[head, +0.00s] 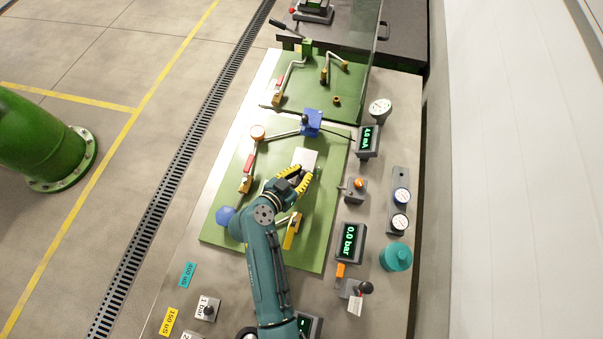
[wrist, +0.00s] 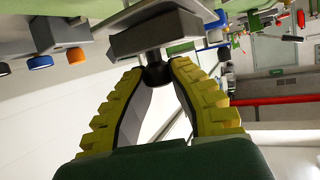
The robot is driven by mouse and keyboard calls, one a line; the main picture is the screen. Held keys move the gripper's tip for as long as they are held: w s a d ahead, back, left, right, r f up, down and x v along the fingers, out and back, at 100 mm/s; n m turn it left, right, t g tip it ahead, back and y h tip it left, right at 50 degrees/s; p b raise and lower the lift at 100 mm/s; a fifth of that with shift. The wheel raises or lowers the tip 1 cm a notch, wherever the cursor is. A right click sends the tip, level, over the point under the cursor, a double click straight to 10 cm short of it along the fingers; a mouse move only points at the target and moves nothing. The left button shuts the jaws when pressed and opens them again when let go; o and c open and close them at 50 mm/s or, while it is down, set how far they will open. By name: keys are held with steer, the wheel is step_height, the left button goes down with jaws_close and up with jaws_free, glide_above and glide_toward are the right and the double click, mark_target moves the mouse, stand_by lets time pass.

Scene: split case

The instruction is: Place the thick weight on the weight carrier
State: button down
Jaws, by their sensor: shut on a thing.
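My gripper (head: 301,172) is over the middle of the green board. In the wrist view its yellow-ribbed fingers (wrist: 155,72) are shut on the black knob of a grey, block-shaped weight (wrist: 158,38). The weight's body extends beyond the fingertips. In the head view a pale grey square (head: 306,158) shows just past the fingertips and appears to be this weight. I cannot make out the weight carrier clearly. I cannot tell whether the weight touches anything beneath it.
Another knobbed weight marked 1 bar (head: 207,308) lies at the lower left of the bench. A blue block (head: 311,122), a red-handled valve (head: 247,168) and a yellow lever (head: 291,233) surround the gripper. A 0.0 bar display (head: 350,242) and teal cylinder (head: 396,257) stand at right.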

steer(key=c, duration=1.1)
jaws_free()
steer(key=shift+f, duration=0.15)
